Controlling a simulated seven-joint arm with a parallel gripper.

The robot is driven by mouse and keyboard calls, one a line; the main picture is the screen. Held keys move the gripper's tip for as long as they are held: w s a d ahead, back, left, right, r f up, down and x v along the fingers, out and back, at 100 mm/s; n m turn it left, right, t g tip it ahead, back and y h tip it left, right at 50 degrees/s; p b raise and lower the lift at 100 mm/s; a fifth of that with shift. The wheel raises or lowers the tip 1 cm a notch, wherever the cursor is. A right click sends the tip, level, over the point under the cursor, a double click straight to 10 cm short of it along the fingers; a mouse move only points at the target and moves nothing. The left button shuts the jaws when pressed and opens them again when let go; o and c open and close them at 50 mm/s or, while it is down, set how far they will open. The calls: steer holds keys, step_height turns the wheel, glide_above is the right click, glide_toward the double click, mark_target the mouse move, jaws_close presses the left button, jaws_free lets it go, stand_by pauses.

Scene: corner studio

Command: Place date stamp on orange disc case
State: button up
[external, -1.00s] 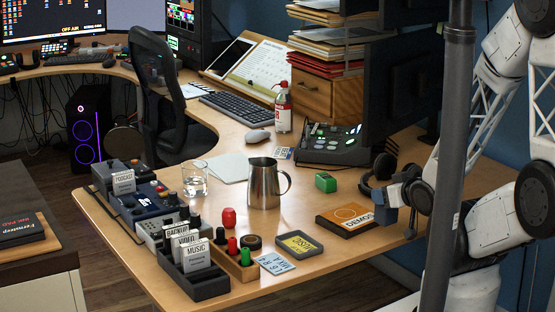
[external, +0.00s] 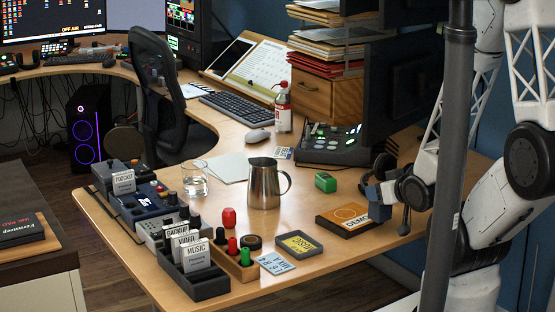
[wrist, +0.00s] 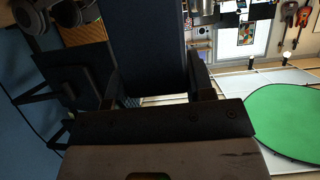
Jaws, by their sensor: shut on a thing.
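The orange disc case (external: 345,215), with an orange face and a dark DEMO edge, lies flat near the right part of the desk in the external view. My gripper (external: 387,191) is just right of the case and above desk level. It is shut on a dark blue block, which I take to be the date stamp (external: 374,193). In the wrist view the stamp (wrist: 152,45) sits between the two fingers of my gripper (wrist: 155,85). Its far end is out of frame there. The stamp is apart from the case's orange face.
A green box (external: 326,182) stands behind the case. A steel pitcher (external: 264,186) and a yellow-labelled tray (external: 299,245) are to its left. Black headphones (wrist: 62,14) show in the wrist view. The desk (external: 345,262) in front of the case is clear.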

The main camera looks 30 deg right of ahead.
steer(key=w+d+f, duration=0.1)
steer(key=w, duration=1)
steer(key=shift+w+d, duration=0.15)
steer(key=shift+w, duration=0.1)
steer(key=shift+w, duration=0.15)
steer(key=shift+w+f, duration=0.15)
steer(key=shift+f, duration=0.8)
steer(key=shift+w+f, duration=0.15)
steer(key=shift+f, duration=0.75)
steer(key=shift+f, duration=0.15)
steer(key=o, duration=1)
